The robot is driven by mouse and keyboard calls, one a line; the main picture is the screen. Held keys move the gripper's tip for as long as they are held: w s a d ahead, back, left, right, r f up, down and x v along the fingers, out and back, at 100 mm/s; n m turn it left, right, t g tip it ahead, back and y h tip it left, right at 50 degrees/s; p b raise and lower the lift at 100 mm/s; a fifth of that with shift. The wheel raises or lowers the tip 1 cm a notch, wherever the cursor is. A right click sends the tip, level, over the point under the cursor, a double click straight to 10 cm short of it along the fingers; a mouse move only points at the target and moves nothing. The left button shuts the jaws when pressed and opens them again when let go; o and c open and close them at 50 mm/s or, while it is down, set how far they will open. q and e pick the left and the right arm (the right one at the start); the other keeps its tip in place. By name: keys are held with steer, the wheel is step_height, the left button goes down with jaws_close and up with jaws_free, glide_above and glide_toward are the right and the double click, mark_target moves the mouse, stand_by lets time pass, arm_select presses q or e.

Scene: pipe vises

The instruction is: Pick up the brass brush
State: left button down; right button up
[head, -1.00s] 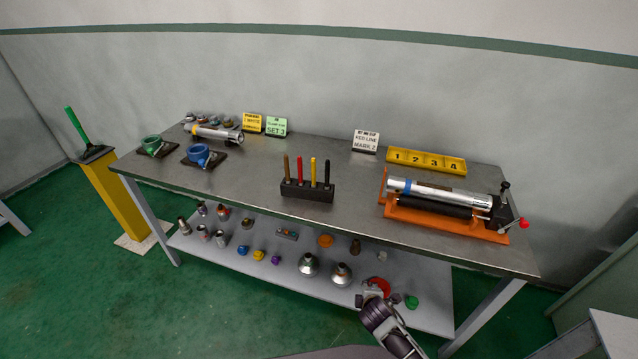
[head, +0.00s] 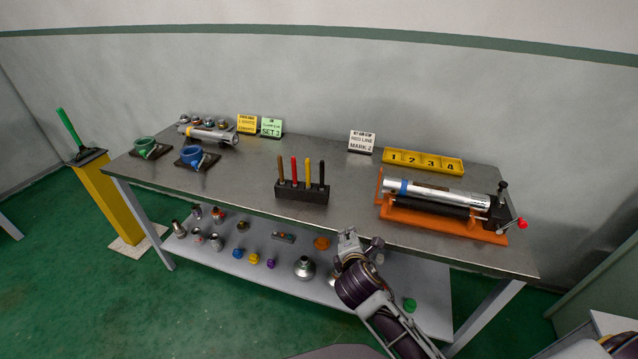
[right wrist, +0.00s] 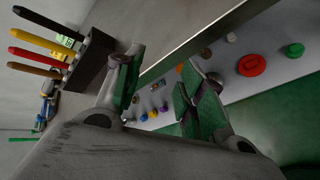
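A black block (head: 300,194) on the bench holds upright brown (head: 281,168), red (head: 294,169), yellow (head: 308,171) and black (head: 321,173) handles. No bristles show, so I cannot tell which, if any, is the brass brush. The right wrist view shows the block (right wrist: 90,62) at left, with the handles pointing left. My right gripper (head: 359,241) is at the bench's front edge, right of and below the block. In the right wrist view my right gripper (right wrist: 160,76) has its fingers apart, with nothing between them. My left gripper is out of view.
An orange-framed pipe vise (head: 440,205) stands right on the bench (head: 240,180). A yellow numbered tray (head: 423,161) and a white sign (head: 361,142) are behind. Green (head: 146,147) and blue (head: 196,157) pieces stand left. The lower shelf (head: 275,275) holds several small parts.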

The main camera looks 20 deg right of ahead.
steer(key=w+a+r+n+t, duration=0.2)
steer(key=w+r+n+t, duration=0.15)
steer(key=n, duration=0.25)
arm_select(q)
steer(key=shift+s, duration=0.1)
arm_select(e)
steer(key=n+t, duration=0.3)
steer(key=n, duration=0.6)
glide_toward(321, 173)
steer(key=shift+s+a+r+y, duration=0.15)
steer(key=shift+s+y, duration=0.25)
steer(key=shift+s, duration=1.15)
steer(key=w, duration=0.2)
steer(key=w+d, duration=0.1)
steer(key=w, duration=0.4)
steer(key=shift+w+d, duration=0.2)
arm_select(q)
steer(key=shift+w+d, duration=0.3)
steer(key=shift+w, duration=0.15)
arm_select(e)
steer(key=shift+w+d, duration=0.1)
steer(key=shift+w, duration=0.45)
steer(key=shift+w, duration=0.1)
